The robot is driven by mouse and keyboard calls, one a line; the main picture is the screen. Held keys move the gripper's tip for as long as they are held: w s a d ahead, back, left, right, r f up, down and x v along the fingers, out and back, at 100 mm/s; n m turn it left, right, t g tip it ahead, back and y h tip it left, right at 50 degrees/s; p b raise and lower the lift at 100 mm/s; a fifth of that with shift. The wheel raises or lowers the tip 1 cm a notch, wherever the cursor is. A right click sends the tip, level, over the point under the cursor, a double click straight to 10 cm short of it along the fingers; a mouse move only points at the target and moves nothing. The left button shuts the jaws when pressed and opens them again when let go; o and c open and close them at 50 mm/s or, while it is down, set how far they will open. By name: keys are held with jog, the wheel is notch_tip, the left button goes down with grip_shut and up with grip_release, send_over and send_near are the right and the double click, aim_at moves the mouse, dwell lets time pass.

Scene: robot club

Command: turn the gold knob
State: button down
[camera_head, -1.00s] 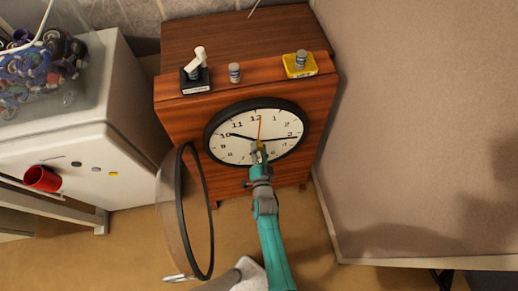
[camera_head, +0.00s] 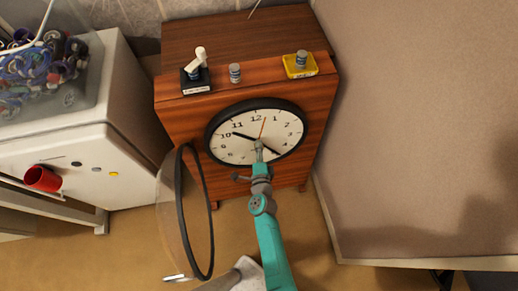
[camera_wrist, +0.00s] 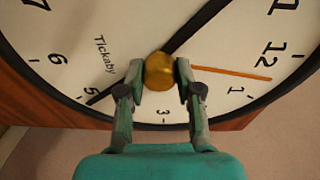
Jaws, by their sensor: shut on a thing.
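The gold knob (camera_wrist: 159,71) is a round, shiny ball at the centre of the white clock face (camera_head: 232,148). In the wrist view my gripper (camera_wrist: 161,76) is shut on the knob, one fingertip on each side. In the head view the gripper (camera_head: 259,149) reaches the clock's centre from below and hides the knob. The thick black hand points near 10. The thin black hand (camera_wrist: 100,97) points to lower right in the head view, between 4 and 5. The orange hand (camera_wrist: 232,72) points between 12 and 1.
The clock's round glass cover (camera_head: 181,205) stands swung open at the left.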

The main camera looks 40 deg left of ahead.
jog(key=shift+m, duration=0.4)
jog(key=c, duration=0.8)
grip_release()
jog(key=shift+w, duration=0.1)
jog(key=shift+o, duration=0.2)
jog(key=v, duration=1.2)
